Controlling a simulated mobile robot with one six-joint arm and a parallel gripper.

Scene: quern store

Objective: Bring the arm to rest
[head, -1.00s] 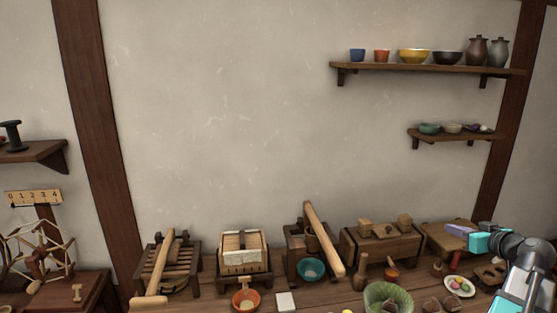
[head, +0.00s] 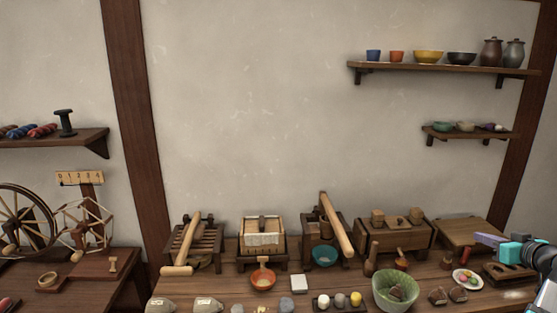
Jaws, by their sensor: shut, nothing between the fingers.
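My gripper (head: 490,240) is at the right edge of the head view, with purple fingers and a teal body. It is shut and empty. It appears in front of or above the right end of the wooden bench (head: 205,281), near a small wooden table (head: 463,232). Most of my arm is cut off by the right edge of the picture.
On the bench are a green bowl (head: 396,290), a white plate with coloured pieces (head: 467,279), an orange bowl (head: 262,277) and several wooden devices. A spinning wheel (head: 22,217) stands at left.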

